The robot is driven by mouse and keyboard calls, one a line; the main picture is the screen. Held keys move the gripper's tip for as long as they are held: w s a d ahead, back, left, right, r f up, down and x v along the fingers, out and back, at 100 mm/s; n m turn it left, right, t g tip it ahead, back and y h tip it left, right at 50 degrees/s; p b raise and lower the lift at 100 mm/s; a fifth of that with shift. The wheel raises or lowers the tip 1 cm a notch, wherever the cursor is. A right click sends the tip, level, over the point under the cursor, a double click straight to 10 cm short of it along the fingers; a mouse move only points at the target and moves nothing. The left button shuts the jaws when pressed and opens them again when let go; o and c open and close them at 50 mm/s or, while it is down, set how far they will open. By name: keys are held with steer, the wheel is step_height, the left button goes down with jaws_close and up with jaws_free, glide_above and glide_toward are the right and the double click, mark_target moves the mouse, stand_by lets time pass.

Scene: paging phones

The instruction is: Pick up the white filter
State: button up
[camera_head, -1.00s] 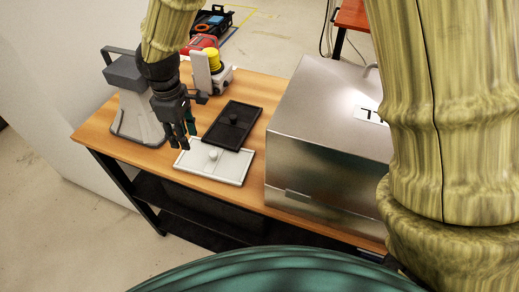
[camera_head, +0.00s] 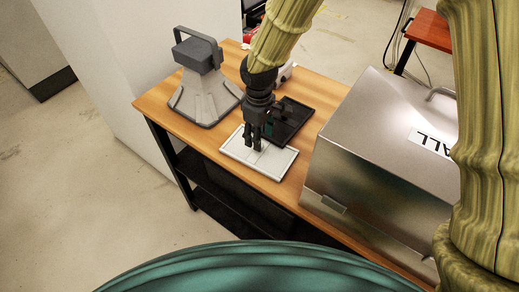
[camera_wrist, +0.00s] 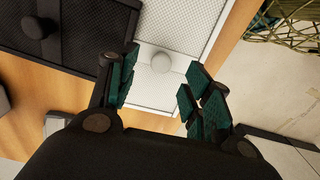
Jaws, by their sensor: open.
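The white filter (camera_head: 277,160) is a flat rectangular tray-like panel lying on the wooden table. In the wrist view the white filter (camera_wrist: 180,25) shows a mesh surface and a round white knob (camera_wrist: 161,63) at its middle. My gripper (camera_head: 254,146) is over the white filter, pointing down. In the wrist view my gripper (camera_wrist: 158,80) is open, with its green-padded fingers on either side of the knob and nothing held. I cannot tell how high the fingertips are above the panel. In the head view my gripper hides the knob.
A black filter (camera_head: 292,125) with a black knob (camera_wrist: 38,27) lies beside the white one. A grey handled device (camera_head: 203,90) stands to the left, and a large metal box (camera_head: 375,140) to the right. The wooden table's (camera_head: 205,137) front edge is close to the white filter.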

mark_target(274, 162)
steer(key=shift+f+p, duration=1.25)
steer(key=shift+f, duration=1.2)
steer(key=shift+s, duration=0.1)
jaws_close()
